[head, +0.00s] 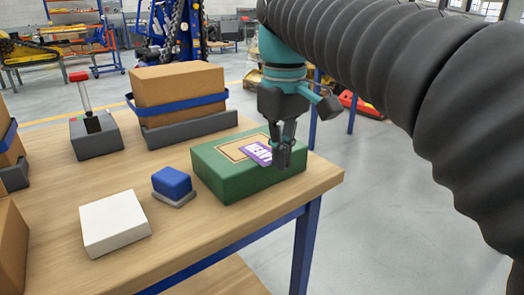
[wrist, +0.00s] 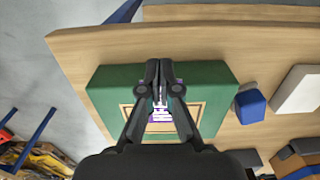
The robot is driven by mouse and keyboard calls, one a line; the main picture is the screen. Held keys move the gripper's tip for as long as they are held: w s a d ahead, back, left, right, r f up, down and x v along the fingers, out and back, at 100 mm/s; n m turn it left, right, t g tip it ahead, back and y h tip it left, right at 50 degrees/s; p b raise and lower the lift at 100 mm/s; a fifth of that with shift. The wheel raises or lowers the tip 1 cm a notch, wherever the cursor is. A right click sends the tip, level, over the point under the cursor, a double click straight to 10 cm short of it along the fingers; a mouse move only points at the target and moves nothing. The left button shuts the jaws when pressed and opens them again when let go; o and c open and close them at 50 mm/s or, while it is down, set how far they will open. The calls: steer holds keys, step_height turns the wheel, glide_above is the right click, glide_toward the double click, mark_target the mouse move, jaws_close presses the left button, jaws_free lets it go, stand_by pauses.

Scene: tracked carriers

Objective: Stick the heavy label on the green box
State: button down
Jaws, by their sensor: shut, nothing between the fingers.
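The green box (head: 213,178) lies on the wooden table near its right corner. It also shows in the wrist view (wrist: 210,80). On its top is a tan rectangle with a dark outline (head: 232,147). A purple label with white lettering (head: 256,153) lies at a slant over the right part of that rectangle; the lettering is partly hidden by my fingers. My gripper (head: 284,163) points down over the right part of the box top, with its fingers together and empty. In the wrist view the fingers (wrist: 159,68) cover part of the label (wrist: 160,115).
A blue block on a grey base (head: 172,183) and a white block (head: 113,222) stand left of the box. Behind are a cardboard box with a blue band (head: 178,87) in a grey holder and a red-handled tool in a grey stand (head: 97,138). The table's front middle is clear.

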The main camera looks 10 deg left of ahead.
mark_target(268, 157)
steer(key=shift+w+a+p, duration=1.25)
steer(key=shift+a+p, duration=0.1)
steer(key=shift+a, duration=0.15)
stand_by(0.8)
steer(key=shift+d, duration=0.1)
steer(key=shift+s+d, duration=0.3)
steer(key=shift+r+p, duration=1.15)
steer(key=shift+r, duration=2.35)
